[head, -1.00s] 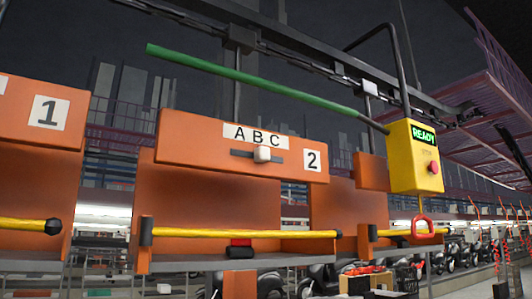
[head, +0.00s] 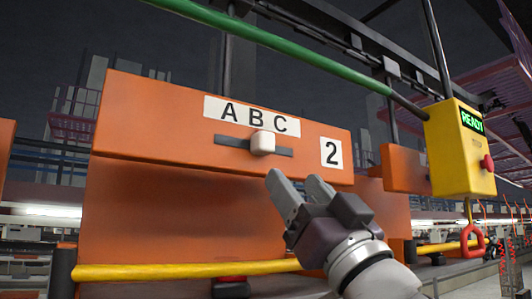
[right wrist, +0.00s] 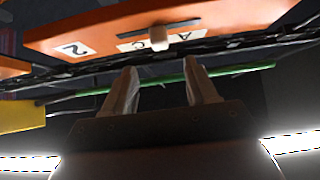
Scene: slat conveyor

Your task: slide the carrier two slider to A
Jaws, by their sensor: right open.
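The orange carrier two (head: 180,127) hangs in front of me, with an "ABC" label and a "2" plate. In the right wrist view the slider knob (right wrist: 157,35) shows beyond the two spread fingers (right wrist: 161,84), with the carrier upside down. My left gripper is not in view.
A yellow box (head: 460,147) with a green READY display and a red button hangs at the right. A green rod (head: 270,41) crosses above the carrier. A yellow bar (head: 185,270) runs along the carrier's lower front.

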